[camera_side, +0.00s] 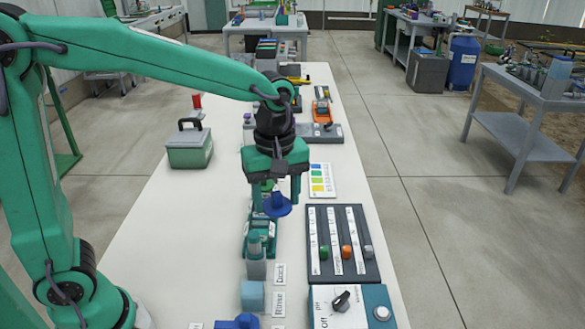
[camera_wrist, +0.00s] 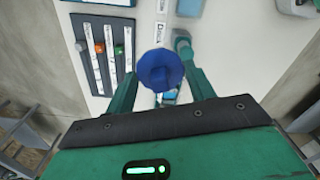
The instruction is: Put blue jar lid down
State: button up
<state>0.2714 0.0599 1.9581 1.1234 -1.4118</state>
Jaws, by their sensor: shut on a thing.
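The blue jar lid (camera_side: 277,207) is held between the fingertips of my gripper (camera_side: 276,194), which points down over the white table. The lid hangs above the table, close to a teal holder (camera_side: 246,245) with a grey-capped bottle (camera_side: 256,262) in it. In the wrist view the lid (camera_wrist: 160,71) is a round blue disc with a raised middle, between the two green fingers of my gripper (camera_wrist: 160,84). The lid hides what lies straight beneath it.
A dark panel with three sliders (camera_side: 342,245) lies right of the lid, with a pH knob box (camera_side: 350,306) nearer. A light-blue block (camera_side: 252,296) and a blue object (camera_side: 238,322) stand in front. A green case (camera_side: 189,146) stands left.

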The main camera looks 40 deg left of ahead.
jog(key=w+a+f+n, duration=0.2)
jog(key=w+f+n, duration=0.6)
jog(key=n, duration=0.6)
jog(key=shift+w+f, duration=0.25)
jog(key=shift+w, duration=0.95)
jog(key=shift+a+f, duration=0.1)
send_over(291, 218)
notch_tip(291, 218, down, 7)
jog(key=shift+w+r, duration=0.1)
jog(key=shift+f, duration=2.05)
